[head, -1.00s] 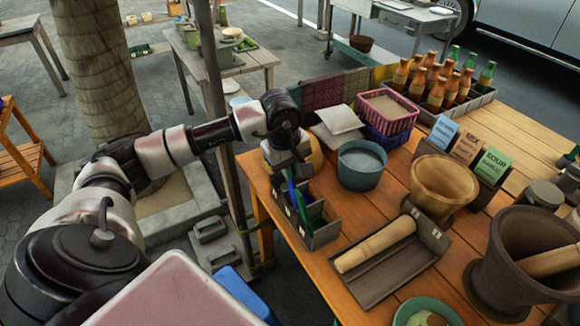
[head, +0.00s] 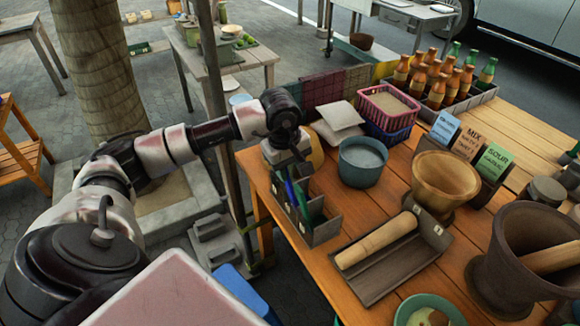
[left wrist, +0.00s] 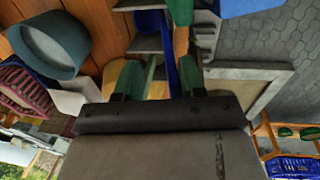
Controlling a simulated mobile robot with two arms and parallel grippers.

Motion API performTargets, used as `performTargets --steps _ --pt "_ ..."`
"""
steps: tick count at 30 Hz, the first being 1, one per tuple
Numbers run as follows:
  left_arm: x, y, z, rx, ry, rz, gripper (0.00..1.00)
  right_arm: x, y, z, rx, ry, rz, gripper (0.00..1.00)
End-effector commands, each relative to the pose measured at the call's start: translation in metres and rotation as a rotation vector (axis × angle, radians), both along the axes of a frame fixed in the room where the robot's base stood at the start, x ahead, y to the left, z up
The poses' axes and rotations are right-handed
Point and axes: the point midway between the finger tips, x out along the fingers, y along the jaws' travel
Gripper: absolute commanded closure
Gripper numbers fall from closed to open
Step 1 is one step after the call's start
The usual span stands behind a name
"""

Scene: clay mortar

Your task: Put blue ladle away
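The blue ladle (head: 291,191) shows as a narrow blue handle standing in a grey divided rack (head: 325,233) at the table's left edge. Its lower end is hidden in the rack. My left gripper (head: 291,172) is right above the rack, at the top of the handle. In the left wrist view, the two fingers of the gripper (left wrist: 160,82) stand apart, and the blue handle (left wrist: 187,60) lies near the right finger. I cannot tell whether it touches the finger. A green utensil (head: 303,200) stands beside the ladle. My right gripper is out of view.
A wooden pestle (head: 376,242) lies in a grey tray (head: 390,277) to the right. A metal post (head: 212,90) rises left of the table.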

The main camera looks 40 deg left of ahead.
Motion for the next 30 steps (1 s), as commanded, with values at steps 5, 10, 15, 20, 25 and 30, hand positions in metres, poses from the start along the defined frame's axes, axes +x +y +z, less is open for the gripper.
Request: performTargets --steps 5,10,15,20,25,30 --pt "0.0 0.0 0.004 0.001 -0.001 0.0 0.6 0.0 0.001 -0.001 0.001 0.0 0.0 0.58" --pt "-0.003 0.002 0.029 0.001 -0.005 -0.001 0.6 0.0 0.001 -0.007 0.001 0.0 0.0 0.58" --pt "-0.008 0.004 0.064 0.0 -0.005 0.0 0.6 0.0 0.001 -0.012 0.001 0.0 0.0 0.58" --pt "-0.011 0.005 0.091 0.0 -0.003 0.0 0.6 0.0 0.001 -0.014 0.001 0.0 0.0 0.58" --pt "-0.014 0.005 0.105 0.001 -0.001 0.0 0.6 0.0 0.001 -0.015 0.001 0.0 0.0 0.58" --pt "-0.014 0.005 0.107 0.0 0.0 0.0 0.6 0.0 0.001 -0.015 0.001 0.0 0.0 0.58"
